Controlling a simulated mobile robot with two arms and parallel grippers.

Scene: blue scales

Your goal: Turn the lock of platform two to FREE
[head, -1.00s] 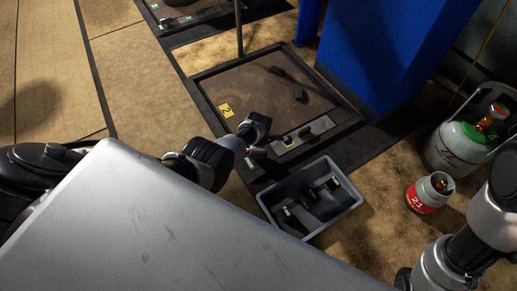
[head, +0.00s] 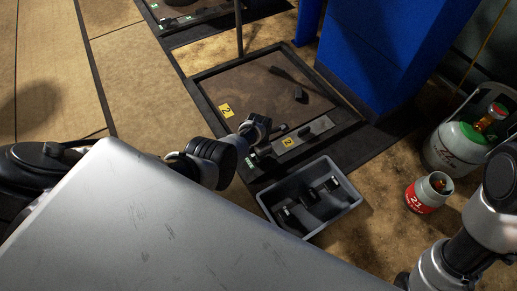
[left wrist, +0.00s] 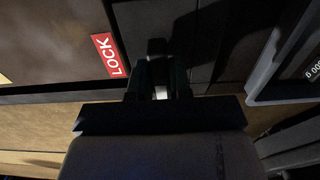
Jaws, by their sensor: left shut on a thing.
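Platform two (head: 255,90) is a dark square plate in a black frame on the floor, with a yellow "2" label (head: 226,110). A second "2" label (head: 287,142) sits on the grey strip at its near edge. In the left wrist view a red LOCK label (left wrist: 108,55) lies left of a dark lock handle (left wrist: 157,47). My left gripper (left wrist: 158,78) is shut on this handle, which is mostly hidden between the fingers. In the head view my left arm reaches the platform's near left corner, and its fingertips are hard to make out. My right gripper is out of view.
A grey crate (head: 350,207) holding dark blocks stands close to the platform's near edge. A blue column (head: 375,50) rises behind. A dark weight (head: 300,95) lies on the plate.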

